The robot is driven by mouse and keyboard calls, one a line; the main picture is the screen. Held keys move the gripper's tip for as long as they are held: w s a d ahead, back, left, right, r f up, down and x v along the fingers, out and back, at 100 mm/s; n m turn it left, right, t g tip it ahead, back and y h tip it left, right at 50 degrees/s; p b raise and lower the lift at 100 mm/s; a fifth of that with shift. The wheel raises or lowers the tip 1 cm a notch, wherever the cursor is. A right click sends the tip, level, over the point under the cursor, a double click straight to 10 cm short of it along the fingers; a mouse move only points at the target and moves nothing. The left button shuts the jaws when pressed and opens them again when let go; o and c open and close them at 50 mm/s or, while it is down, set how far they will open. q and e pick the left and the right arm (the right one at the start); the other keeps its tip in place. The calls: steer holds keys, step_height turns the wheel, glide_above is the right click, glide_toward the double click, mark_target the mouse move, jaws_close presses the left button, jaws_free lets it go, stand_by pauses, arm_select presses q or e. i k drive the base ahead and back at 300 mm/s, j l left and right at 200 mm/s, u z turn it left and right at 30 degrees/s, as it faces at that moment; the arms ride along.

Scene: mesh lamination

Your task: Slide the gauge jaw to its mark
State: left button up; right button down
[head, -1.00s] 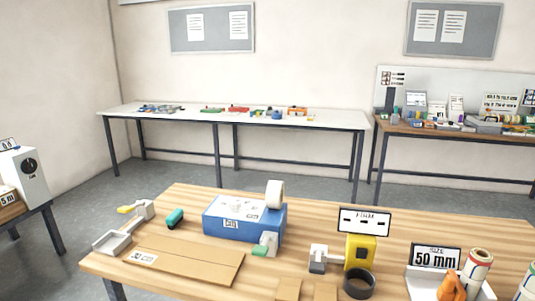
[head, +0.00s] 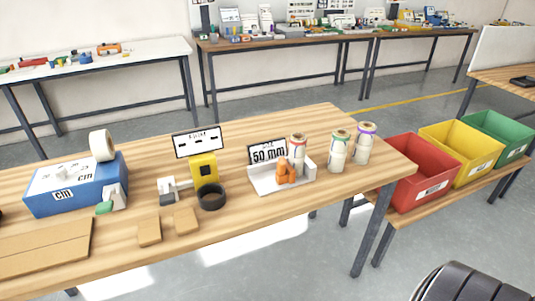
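A white gauge-like fixture (head: 262,184) stands on the wooden table (head: 285,228), right of its middle, with a "50 mm" size sign (head: 268,153) behind it. An orange piece (head: 287,173) sits on this fixture, in front of a roll with a red band (head: 298,147). The orange piece may be the gauge jaw; I cannot tell for sure. No mark can be made out on the fixture at this size. Neither of my grippers shows in the head view.
A yellow block (head: 204,168), a black ring (head: 211,197) and a blue box (head: 80,182) stand left of the fixture. Two rolls (head: 338,150) (head: 364,143) stand to its right. Red (head: 412,176), yellow (head: 455,155) and green (head: 497,135) bins sit beyond the table's right end.

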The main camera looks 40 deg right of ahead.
mark_target(285, 173)
steer(key=z, duration=1.3)
